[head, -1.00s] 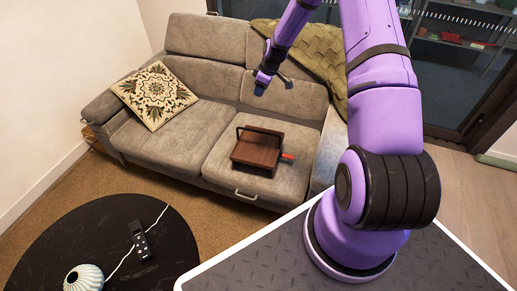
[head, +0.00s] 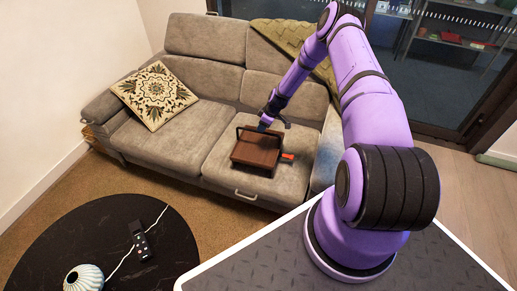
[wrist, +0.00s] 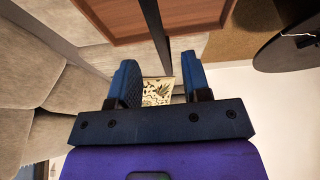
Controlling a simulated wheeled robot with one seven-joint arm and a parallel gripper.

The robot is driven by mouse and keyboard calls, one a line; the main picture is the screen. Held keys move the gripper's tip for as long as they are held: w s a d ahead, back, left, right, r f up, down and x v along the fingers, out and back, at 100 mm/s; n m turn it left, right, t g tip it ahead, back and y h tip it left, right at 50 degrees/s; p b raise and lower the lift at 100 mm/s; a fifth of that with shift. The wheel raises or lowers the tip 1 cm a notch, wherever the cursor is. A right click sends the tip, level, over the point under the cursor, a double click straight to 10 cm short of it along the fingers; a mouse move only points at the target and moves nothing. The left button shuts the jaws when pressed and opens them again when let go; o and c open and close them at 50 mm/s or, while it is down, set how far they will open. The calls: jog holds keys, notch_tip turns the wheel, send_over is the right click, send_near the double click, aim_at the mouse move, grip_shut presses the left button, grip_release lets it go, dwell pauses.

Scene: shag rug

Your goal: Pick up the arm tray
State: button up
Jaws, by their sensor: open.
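The arm tray (head: 257,152) is a brown wooden tray with dark raised side bars, lying on the right seat of the grey sofa. In the wrist view its brown panel (wrist: 195,14) fills the top, and a dark bar (wrist: 156,36) runs down toward the space between my fingers. My gripper (head: 264,127) is at the tray's far edge, close to the dark bar. In the wrist view my gripper (wrist: 160,80) has its two fingers wide apart with nothing held. Whether a finger touches the bar cannot be told.
A small red-orange item (head: 287,157) is at the tray's right side. A patterned cushion (head: 155,95) leans on the sofa's left end. A green throw (head: 290,38) drapes over the back. A round black table (head: 100,235) with a remote (head: 140,240) stands in front.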

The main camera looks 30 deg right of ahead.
aim_at(258, 132)
jog(key=shift+x, duration=2.75)
jog(key=shift+f, duration=0.2)
grip_shut()
jog(key=shift+w, duration=0.1)
